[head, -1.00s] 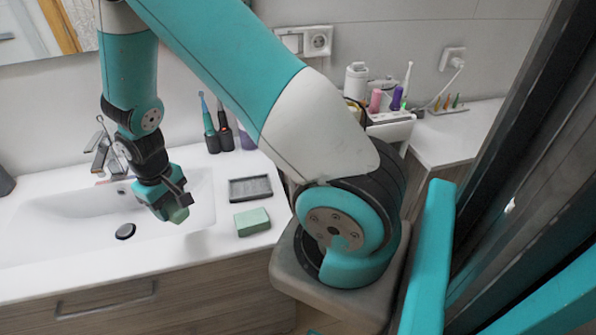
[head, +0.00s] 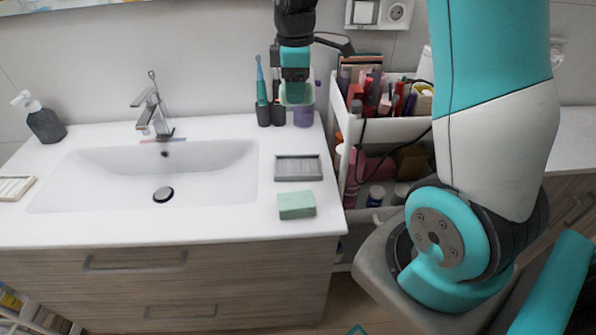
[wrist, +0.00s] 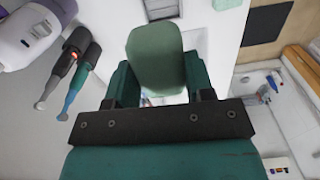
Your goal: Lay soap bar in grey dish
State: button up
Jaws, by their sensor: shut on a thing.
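My gripper (head: 295,82) is shut on a green, rounded soap bar (wrist: 156,48), which sits between its fingers in the wrist view. In the head view my gripper hangs at the back right of the counter, in front of the purple cup, with the pale green bar partly visible below it. The grey dish (head: 298,168) is a flat rectangular tray on the counter, right of the sink. It looks empty and lies in front of and below my gripper.
A green block (head: 296,205) lies on the counter just in front of the dish. Dark toothbrush holders (head: 269,112) and a purple cup (head: 304,117) stand behind it. A loaded cart (head: 385,125) is at right. A cream slatted dish (head: 14,188) lies left of the sink (head: 100,185).

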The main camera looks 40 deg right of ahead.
aim_at(296, 168)
notch_tip(296, 168, down, 20)
jog(key=p, duration=0.3)
jog(key=shift+r, duration=0.25)
jog(key=shift+f, duration=0.2)
jog(key=o, duration=1)
jog(key=shift+c, duration=0.2)
jog(key=shift+r, duration=0.15)
